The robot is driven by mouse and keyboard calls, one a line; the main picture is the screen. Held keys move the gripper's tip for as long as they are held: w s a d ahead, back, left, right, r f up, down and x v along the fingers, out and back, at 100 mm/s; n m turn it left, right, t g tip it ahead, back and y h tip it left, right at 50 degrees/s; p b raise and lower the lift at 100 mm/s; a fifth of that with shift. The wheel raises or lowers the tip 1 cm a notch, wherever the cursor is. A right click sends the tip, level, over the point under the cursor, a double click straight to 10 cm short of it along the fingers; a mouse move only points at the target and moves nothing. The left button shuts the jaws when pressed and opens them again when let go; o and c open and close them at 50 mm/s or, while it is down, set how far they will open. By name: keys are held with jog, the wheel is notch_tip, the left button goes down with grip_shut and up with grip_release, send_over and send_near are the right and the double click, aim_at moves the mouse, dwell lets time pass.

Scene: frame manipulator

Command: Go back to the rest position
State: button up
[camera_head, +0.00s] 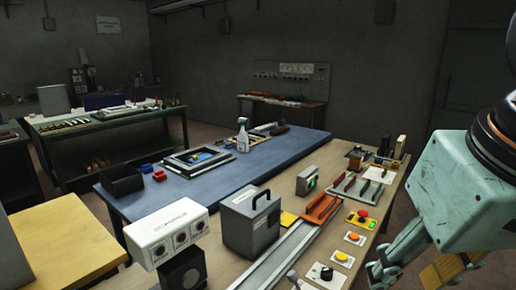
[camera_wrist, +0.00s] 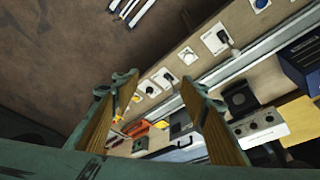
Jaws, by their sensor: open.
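My gripper (camera_head: 412,268) is at the right edge of the head view, its teal wrist housing above it and part of it cut off by the frame. In the wrist view my gripper (camera_wrist: 150,112) shows two wood-coloured finger pads, spread wide apart with nothing between them. It hangs clear of the workbench (camera_head: 226,262), in front of its near right side. The wrist view looks down over the bench edge and the brown floor (camera_wrist: 50,60).
The bench holds a white scanner box (camera_head: 168,236), a grey case (camera_head: 250,222), a metal rail (camera_head: 284,256), red and yellow buttons (camera_head: 361,218) and an orange tray (camera_head: 321,208). A blue table (camera_head: 240,182) with a spray bottle (camera_head: 243,135) stands behind. A yellow-topped table (camera_head: 65,240) is left.

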jog(key=shift+s+a+f, duration=0.1)
jog(key=shift+s+f, duration=0.15)
jog(key=shift+s, duration=0.4)
jog(key=shift+s+a+f, duration=0.1)
jog(key=shift+s+f, duration=0.15)
jog(key=shift+s, duration=0.45)
jog(key=shift+s+f, duration=0.25)
jog(key=shift+s, duration=0.4)
